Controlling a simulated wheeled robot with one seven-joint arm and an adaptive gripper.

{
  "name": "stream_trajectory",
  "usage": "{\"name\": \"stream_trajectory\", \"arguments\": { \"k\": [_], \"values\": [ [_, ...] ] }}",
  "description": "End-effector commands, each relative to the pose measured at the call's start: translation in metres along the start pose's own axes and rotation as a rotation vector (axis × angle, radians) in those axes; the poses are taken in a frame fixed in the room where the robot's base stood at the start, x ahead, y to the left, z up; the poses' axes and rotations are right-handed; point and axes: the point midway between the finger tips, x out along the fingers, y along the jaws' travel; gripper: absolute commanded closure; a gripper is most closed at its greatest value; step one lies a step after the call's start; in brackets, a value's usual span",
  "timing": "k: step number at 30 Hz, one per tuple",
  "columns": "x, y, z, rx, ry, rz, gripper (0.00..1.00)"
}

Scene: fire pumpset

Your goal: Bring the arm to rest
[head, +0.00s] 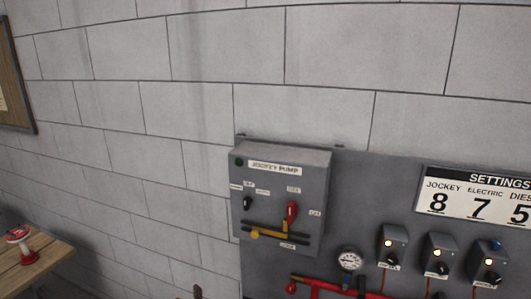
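My arm and my gripper do not show in the head view. A grey box labelled "JOCKEY PUMP" (278,170) is on the block wall. It carries a dark knob (247,203) on the left, a red handle (292,211) on the right, and a yellow lever (268,234) lying roughly level near its bottom.
A grey panel on the right holds a round gauge (349,260), several small switch boxes with lit lamps, and a settings sign (478,198). Red pipework (315,286) runs below. A wooden table (30,271) bearing a red-and-white object (20,242) stands at lower left.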

Motion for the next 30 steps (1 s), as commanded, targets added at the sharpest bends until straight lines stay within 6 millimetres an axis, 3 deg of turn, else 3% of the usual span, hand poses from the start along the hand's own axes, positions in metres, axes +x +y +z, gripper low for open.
{"name": "stream_trajectory", "arguments": {
  "k": [3,6,11,17,24,27,30],
  "values": [
    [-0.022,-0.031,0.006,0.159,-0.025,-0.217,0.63],
    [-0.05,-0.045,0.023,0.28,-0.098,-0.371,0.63],
    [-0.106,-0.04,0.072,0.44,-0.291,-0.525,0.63],
    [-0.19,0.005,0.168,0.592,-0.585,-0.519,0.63],
    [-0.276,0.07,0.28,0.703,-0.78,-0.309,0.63],
    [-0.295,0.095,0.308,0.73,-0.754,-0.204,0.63],
    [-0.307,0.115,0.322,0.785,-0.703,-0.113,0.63]
  ]
}}
